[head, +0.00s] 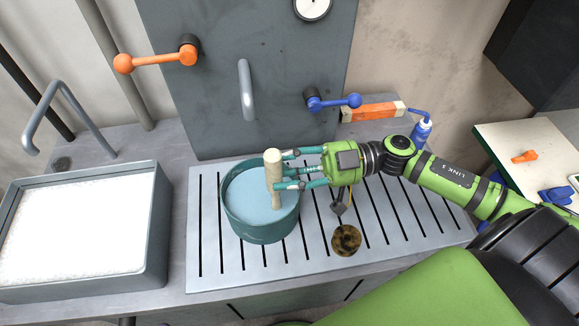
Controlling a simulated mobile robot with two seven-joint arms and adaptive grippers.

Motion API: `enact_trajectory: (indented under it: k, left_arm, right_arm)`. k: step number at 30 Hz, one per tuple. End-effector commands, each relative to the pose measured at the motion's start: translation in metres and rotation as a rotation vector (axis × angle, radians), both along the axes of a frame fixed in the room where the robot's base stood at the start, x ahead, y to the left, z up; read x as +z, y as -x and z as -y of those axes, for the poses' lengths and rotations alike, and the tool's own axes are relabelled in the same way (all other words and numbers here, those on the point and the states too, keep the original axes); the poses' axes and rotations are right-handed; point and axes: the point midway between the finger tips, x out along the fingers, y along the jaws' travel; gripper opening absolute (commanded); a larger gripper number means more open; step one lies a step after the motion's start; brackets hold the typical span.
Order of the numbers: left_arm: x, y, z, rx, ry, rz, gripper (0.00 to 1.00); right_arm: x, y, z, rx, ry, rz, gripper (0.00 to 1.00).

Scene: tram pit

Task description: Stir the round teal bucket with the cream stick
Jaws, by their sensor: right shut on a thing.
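The round teal bucket (262,232) stands on the slotted metal grate and holds a pale blue liquid (247,192). The cream stick (272,160) is close to upright over the bucket, its lower end down at the liquid inside the right half of the bucket. My right gripper (281,171) comes in from the right and is shut on the cream stick, with its teal fingers around it above the rim. I cannot tell how deep the stick's tip goes. My left gripper is not in view.
A grey basin (157,235) of white foam stands at the left beside a bent pipe (50,93). A brown speckled disc (346,240) lies on the grate (400,240). A panel with handles rises behind.

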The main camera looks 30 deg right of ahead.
Motion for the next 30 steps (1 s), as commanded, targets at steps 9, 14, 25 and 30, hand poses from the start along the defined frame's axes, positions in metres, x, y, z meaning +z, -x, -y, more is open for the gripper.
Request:
enact_trajectory:
  k: [9, 14, 25, 30]
  left_arm:
    - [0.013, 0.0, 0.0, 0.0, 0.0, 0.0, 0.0]
    - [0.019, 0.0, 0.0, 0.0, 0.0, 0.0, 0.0]
    - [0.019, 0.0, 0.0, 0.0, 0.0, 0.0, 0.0]
    - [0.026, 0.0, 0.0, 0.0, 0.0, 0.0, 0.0]
  right_arm:
    - [0.004, -0.009, -0.032, 0.001, -0.002, 0.003, 0.09]
    - [0.003, -0.013, -0.045, -0.001, -0.002, 0.001, 0.09]
    - [0.001, -0.013, -0.05, 0.0, -0.001, 0.0, 0.09]
    - [0.007, -0.013, -0.049, 0.0, -0.001, 0.0, 0.09]
